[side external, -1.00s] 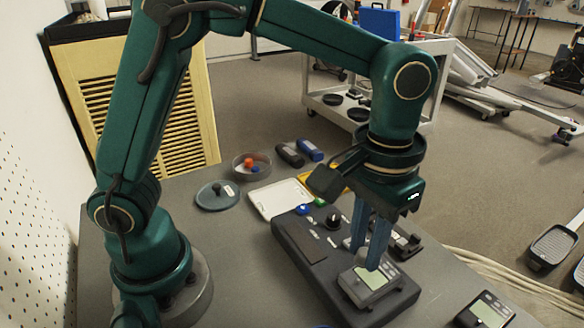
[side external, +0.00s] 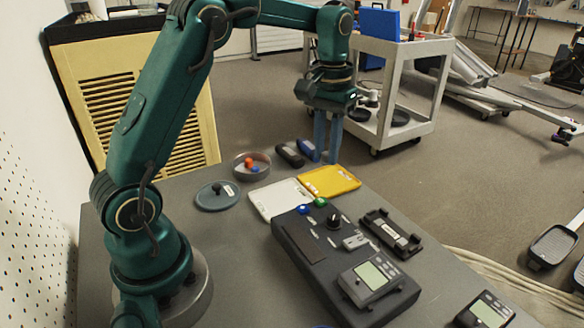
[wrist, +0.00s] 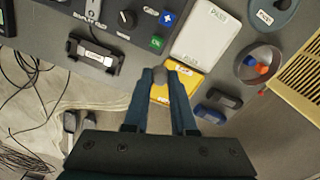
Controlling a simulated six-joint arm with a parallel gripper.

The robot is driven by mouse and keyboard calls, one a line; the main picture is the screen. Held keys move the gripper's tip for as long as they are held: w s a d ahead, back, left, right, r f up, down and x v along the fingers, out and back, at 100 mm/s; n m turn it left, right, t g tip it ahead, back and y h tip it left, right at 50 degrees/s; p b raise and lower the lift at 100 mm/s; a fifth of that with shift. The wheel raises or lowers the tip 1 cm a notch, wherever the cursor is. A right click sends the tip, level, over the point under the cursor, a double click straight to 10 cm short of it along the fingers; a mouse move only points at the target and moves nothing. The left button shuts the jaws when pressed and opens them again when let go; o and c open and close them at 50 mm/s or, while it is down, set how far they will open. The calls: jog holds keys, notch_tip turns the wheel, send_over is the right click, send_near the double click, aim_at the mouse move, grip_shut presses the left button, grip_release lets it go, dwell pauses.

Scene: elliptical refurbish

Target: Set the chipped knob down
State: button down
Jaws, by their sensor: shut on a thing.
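My gripper (side external: 327,158) hangs fingers-down near the far edge of the table, just behind the yellow tray (side external: 330,181). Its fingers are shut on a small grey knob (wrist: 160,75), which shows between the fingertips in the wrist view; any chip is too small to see. In the side external view the fingers hide the knob. In the wrist view the yellow tray (wrist: 184,75) lies below and beyond the fingertips, partly hidden by them. The white tray (side external: 281,199) lies left of the yellow tray, marked PASS in the wrist view.
A blue and a dark block (side external: 290,154) lie beside the fingers. A round bowl (side external: 252,174) holds small coloured pieces. A blue-grey dish (side external: 218,204) holds a dark knob. The console (side external: 303,252) and a black cradle (side external: 391,234) stand nearer the camera.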

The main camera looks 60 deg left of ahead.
jog(key=s+a+n, duration=0.4)
jog(key=a+n, duration=0.1)
jog(key=a, duration=1)
send_over(319, 186)
notch_tip(319, 186, down, 8)
jog(key=shift+a+r, duration=0.1)
jog(key=shift+f, duration=2.05)
jog(key=shift+f, duration=0.15)
jog(key=c, duration=1)
grip_release()
